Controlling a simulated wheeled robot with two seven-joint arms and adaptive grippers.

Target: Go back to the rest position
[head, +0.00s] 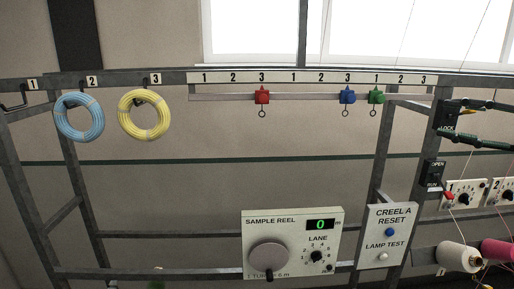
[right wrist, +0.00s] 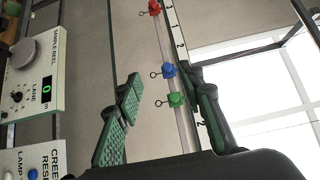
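My right gripper (head: 460,122) comes in from the right edge of the head view, level with the upper part of the frame. In the right wrist view its two green, ribbed fingers (right wrist: 162,76) stand wide apart with nothing held between them. The blue tag (right wrist: 168,71) and green tag (right wrist: 175,99) show behind the gap between the fingers, apart from them as far as I can tell. My left gripper is not in either view.
A rail carries a red tag (head: 262,96), blue tag (head: 347,95) and green tag (head: 376,95). Blue coil (head: 66,128) and yellow coil (head: 124,118) hang left. The sample reel panel (head: 292,232), creel reset panel (head: 391,247) and dark switch box (head: 432,172) are nearby obstacles.

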